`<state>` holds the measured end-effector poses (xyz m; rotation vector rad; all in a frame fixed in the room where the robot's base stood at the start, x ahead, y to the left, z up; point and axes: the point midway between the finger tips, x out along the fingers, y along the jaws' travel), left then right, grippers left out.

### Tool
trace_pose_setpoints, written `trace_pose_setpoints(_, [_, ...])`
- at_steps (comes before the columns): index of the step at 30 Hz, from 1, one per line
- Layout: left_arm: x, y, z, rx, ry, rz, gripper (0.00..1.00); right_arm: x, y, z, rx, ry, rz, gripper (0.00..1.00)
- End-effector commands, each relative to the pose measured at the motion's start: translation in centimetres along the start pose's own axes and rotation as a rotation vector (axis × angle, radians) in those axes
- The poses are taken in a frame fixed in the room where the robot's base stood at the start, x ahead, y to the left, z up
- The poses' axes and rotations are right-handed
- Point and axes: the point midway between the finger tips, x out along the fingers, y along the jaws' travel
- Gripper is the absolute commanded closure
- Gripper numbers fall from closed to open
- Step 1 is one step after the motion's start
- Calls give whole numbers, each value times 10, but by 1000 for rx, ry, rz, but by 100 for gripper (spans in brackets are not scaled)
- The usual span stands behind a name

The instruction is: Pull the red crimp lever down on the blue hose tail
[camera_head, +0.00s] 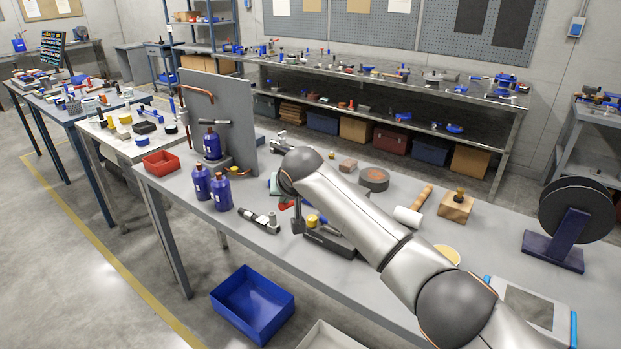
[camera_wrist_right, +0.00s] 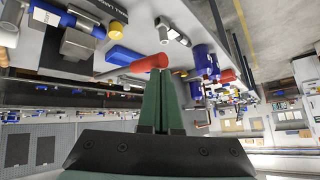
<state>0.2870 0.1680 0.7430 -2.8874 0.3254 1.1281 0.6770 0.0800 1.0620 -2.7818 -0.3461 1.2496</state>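My right gripper (camera_wrist_right: 158,78) shows in the right wrist view with its two green fingers together. The red crimp lever (camera_wrist_right: 150,63) lies right at the fingertips, across them; I cannot tell whether they touch. The blue hose tail (camera_wrist_right: 122,55) is beside the lever, near a dark and grey fixture. In the head view, the red lever (camera_head: 286,205) shows as a small piece below my right wrist, on the near side of the bench. My arm hides much of the fixture and the gripper there. My left gripper is in neither view.
On the grey bench (camera_head: 340,262), blue bottles (camera_head: 221,192) and a red tray (camera_head: 161,163) stand left of the gripper. A grey upright panel (camera_head: 222,105) is behind them. A grey-black tool (camera_head: 259,220) lies near the front edge. A wooden-handled mallet (camera_head: 409,214) lies to the right.

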Motion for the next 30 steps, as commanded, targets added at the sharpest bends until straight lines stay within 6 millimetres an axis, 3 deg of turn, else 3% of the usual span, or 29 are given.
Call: trace_pose_setpoints(30, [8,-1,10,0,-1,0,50,30,-1,38,1,-4,-2,100])
